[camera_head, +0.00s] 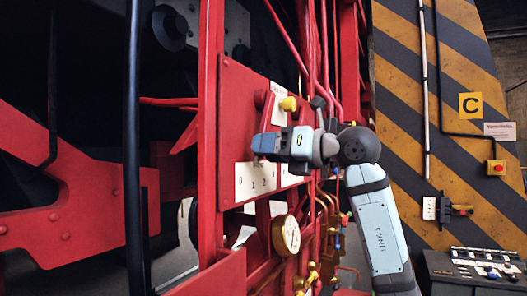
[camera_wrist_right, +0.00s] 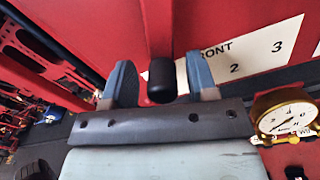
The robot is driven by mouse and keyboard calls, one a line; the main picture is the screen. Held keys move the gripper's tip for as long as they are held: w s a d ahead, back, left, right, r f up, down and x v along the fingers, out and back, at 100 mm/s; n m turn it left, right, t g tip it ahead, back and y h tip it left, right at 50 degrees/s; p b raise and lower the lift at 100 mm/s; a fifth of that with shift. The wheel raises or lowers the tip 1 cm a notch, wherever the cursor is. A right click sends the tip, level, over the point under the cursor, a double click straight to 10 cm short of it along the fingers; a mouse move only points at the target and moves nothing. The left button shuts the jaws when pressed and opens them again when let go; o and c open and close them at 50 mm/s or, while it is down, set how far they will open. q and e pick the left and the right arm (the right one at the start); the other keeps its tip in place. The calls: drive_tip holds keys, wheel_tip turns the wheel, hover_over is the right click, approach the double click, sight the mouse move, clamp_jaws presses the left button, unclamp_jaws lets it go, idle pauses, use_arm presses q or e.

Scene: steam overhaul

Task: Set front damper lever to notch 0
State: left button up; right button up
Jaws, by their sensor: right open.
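My right gripper (camera_head: 268,143) is at the red panel in the head view and hides the lever's lower end there. In the right wrist view its two fingers are open (camera_wrist_right: 162,78), one on each side of the black knob (camera_wrist_right: 162,82) of a red lever (camera_wrist_right: 157,30). A gap shows between knob and each finger. The white notch plate (camera_wrist_right: 255,55) beside it reads FRONT, 2 and 3; the knob covers part of its left side. In the head view the plate (camera_head: 243,194) shows 0, 1 and 2. The lever's exact notch cannot be told. My left gripper is not in view.
A yellow knob (camera_head: 289,104) sits just above my right gripper. A brass-rimmed gauge (camera_head: 287,236) is below it and shows right of the fingers in the wrist view (camera_wrist_right: 286,120). A red upright post (camera_head: 209,120) stands to the left. Copper pipes and valves lie lower right.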

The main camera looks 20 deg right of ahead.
drive_tip(key=b+v, duration=0.2)
drive_tip(key=v, duration=1)
drive_tip(key=shift+s+b, duration=0.3)
drive_tip(key=shift+b, duration=0.1)
drive_tip(key=w+a+f+g+y+p, duration=0.1)
drive_tip(key=w+a+f+g+y, duration=0.2)
drive_tip(key=f, duration=0.5)
drive_tip(key=w+a+f+g+y+p, duration=0.1)
drive_tip(key=a+f+g+y, duration=0.2)
drive_tip(key=a+f+y, duration=0.35)
wheel_tip(320, 180, down, 27)
drive_tip(key=d+m+t+h+p, duration=0.2)
drive_tip(key=m+t+h, duration=0.95)
drive_tip(key=m, duration=1.25)
drive_tip(key=s+f+m+h+p, duration=0.1)
drive_tip(key=s+f+m+h, duration=0.3)
drive_tip(key=f, duration=0.5)
drive_tip(key=s+f+m+h, duration=0.25)
drive_tip(key=f+m, duration=0.35)
drive_tip(key=f, duration=0.3)
drive_tip(key=s+a+f+m+g, duration=0.2)
drive_tip(key=s+f+g, duration=0.2)
drive_tip(key=s+f, duration=0.3)
drive_tip(key=s+a+f+m+g, duration=0.1)
drive_tip(key=s+f+g, duration=0.3)
drive_tip(key=s+f, duration=0.4)
drive_tip(key=shift+s+a+f+m+p, duration=0.3)
drive_tip(key=shift+s+m+p, duration=0.2)
drive_tip(key=shift+s, duration=0.5)
